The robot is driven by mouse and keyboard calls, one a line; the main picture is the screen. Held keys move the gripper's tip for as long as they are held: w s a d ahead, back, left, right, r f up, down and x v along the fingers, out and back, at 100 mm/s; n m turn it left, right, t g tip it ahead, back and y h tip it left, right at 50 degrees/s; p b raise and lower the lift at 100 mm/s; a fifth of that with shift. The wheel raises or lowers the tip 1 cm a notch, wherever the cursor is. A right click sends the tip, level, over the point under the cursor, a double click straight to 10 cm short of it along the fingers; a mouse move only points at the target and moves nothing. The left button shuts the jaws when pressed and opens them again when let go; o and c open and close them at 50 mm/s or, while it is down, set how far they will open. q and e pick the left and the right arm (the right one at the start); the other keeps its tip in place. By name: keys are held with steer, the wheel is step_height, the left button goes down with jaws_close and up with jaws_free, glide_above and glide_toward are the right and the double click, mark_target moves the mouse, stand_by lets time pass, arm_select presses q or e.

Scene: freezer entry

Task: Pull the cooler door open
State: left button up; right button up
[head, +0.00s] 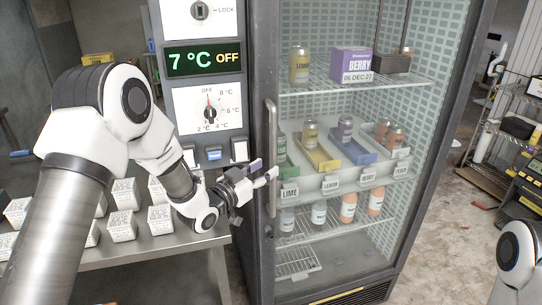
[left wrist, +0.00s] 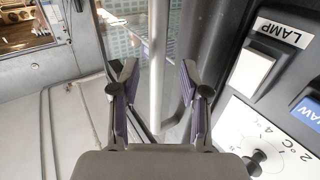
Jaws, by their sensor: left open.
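The cooler door (head: 345,205) is a tall glass panel in a dark frame and looks shut. Its handle (head: 271,150) is a vertical grey bar on the left side of the door. My left gripper (head: 268,175) is open beside the lower half of the handle. In the left wrist view the handle (left wrist: 157,70) stands as a pale bar between the two open fingers of my left gripper (left wrist: 155,85), beyond or level with their tips. I cannot tell whether either finger touches it. My right gripper is not in view.
A control panel (head: 206,90) reads 7 °C OFF, with switches just left of the handle. Several white boxes (head: 122,195) stand on a metal table (head: 150,250) at the left. Bottles and cartons stand on shelves behind the glass. Clear floor (head: 440,240) lies right of the cooler.

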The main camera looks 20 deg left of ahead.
mark_target(271, 166)
arm_select(q)
steer(key=p+x, duration=0.1)
steer(key=x, duration=0.3)
steer(key=shift+w+d+f, duration=0.1)
steer(key=shift+d, duration=0.2)
steer(key=shift+s+a, duration=0.2)
steer(key=shift+s, duration=0.1)
steer(key=shift+w, duration=0.1)
jaws_close()
